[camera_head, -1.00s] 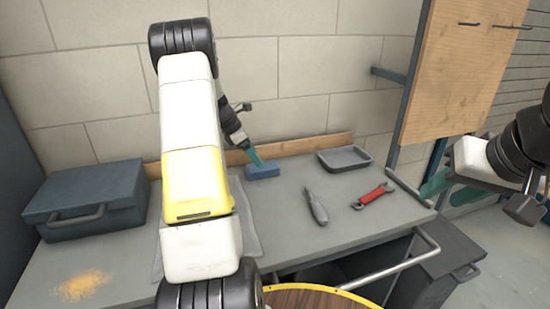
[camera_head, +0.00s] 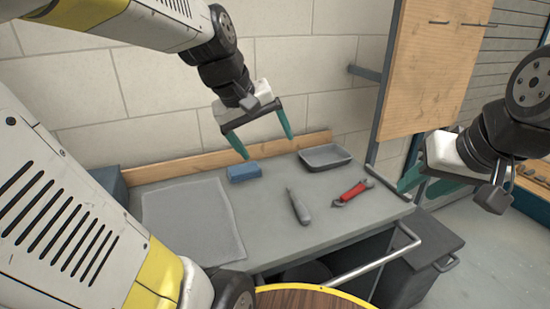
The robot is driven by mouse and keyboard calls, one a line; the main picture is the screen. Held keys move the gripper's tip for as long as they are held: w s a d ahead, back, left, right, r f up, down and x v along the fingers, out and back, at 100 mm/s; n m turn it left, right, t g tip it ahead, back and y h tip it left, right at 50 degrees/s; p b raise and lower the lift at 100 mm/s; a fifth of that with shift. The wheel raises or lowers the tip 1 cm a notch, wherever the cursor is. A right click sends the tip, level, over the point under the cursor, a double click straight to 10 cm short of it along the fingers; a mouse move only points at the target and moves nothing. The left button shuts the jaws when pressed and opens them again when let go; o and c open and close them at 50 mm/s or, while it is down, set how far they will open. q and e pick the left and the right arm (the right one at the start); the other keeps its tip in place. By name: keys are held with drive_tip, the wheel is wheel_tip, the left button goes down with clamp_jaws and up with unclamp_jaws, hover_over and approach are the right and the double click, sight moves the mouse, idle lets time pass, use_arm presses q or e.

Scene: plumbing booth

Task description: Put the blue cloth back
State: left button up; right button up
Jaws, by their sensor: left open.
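The blue cloth (camera_head: 244,172), a small folded block, lies on the grey workbench (camera_head: 180,264) near its back edge. My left gripper (camera_head: 267,148) is raised above and slightly to the right of the cloth, its two green fingers spread wide and empty. It looks apart from the cloth. My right gripper (camera_head: 424,188) is at the right, beyond the bench's right end, with its green fingers apart and nothing seen between them.
A grey tray (camera_head: 325,157), a grey-handled tool (camera_head: 298,206) and a red wrench (camera_head: 353,192) lie on the bench. A flat grey mat (camera_head: 193,222) lies at the left. A wooden backboard (camera_head: 205,165) edges the bench. A metal rail (camera_head: 375,256) runs along its front.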

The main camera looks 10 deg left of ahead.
use_arm(q)
drive_tip(key=s+d+f+m+t, duration=0.1)
drive_tip(key=s+d+m, duration=0.1)
drive_tip(key=s+m, duration=0.3)
drive_tip(key=s, duration=0.3)
drive_tip(key=shift+m+y, duration=0.3)
drive_tip(key=shift+m, duration=0.1)
